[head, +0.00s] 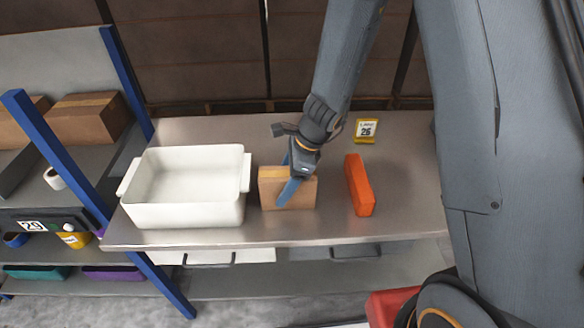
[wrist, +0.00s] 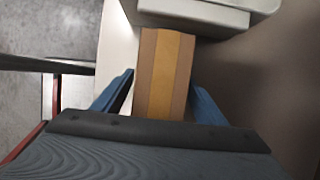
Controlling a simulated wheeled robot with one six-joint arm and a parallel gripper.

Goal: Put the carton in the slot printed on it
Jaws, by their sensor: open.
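A brown carton (head: 270,190) with a lighter tape strip stands on the metal table, just right of the white bin. In the wrist view the carton (wrist: 163,72) lies between the two blue fingers, with a gap on each side. My gripper (head: 287,180) is open at the carton, with one finger in front of its near face. No print on the carton can be read. A label marked 29 (head: 33,226) is on the left shelf.
The empty white bin (head: 243,203) stands left of the carton; it also shows in the wrist view (wrist: 195,12). An orange block (head: 359,186) lies to the right. Blue shelf posts (head: 60,160) rise at the left. The table's right part (head: 408,190) is clear.

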